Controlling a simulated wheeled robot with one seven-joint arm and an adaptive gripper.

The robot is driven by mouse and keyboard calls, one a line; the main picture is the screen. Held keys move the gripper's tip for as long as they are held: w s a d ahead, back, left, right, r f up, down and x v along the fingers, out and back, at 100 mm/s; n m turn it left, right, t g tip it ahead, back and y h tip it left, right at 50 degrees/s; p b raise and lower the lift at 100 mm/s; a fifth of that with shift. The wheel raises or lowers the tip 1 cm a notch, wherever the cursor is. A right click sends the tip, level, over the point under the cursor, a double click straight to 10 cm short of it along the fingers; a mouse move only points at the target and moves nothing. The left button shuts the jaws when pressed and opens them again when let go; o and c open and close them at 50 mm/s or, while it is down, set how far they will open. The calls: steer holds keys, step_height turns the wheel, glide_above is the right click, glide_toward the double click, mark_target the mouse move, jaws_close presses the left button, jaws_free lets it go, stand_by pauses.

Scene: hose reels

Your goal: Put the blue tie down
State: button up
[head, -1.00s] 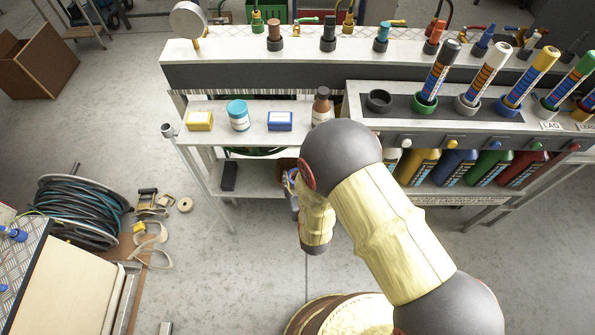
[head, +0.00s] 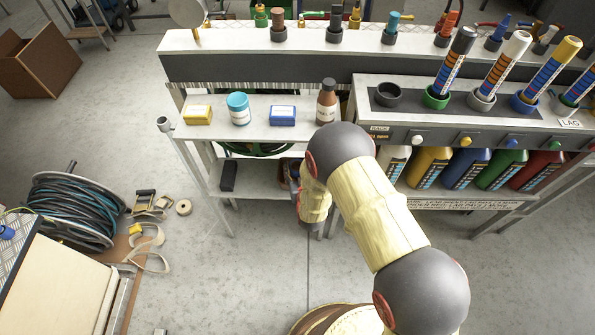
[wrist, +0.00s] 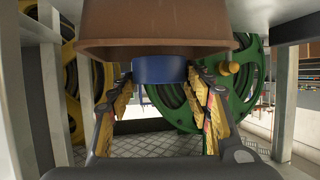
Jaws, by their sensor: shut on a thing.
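My gripper (wrist: 161,88) shows in the wrist view with its two yellow-padded fingers on either side of a dark blue band-like piece, the blue tie (wrist: 158,70). The fingers are shut on it. A brown object with a wide rim (wrist: 155,28) is directly above the tie in that view; I cannot tell whether they touch. In the head view my arm reaches down to the lower shelf (head: 257,178) of the bench, and my own forearm hides most of the gripper and the tie.
A green hose reel (wrist: 243,100) is behind the gripper and a yellow reel (wrist: 72,85) is to the left, between pale posts (wrist: 42,110). The upper shelf holds a yellow box (head: 198,115), a teal-lidded jar (head: 238,108), a blue box (head: 282,116) and a brown bottle (head: 327,100).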

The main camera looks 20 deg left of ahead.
steer(key=shift+f, duration=0.35)
steer(key=shift+f, duration=0.45)
steer(key=shift+f, duration=0.15)
steer(key=o, duration=1.1)
steer(key=shift+o, duration=0.2)
steer(key=shift+w+r, duration=0.1)
steer(key=shift+r, duration=0.25)
steer(key=p+v, duration=0.4)
steer(key=v, duration=0.8)
steer(key=shift+r, duration=0.2)
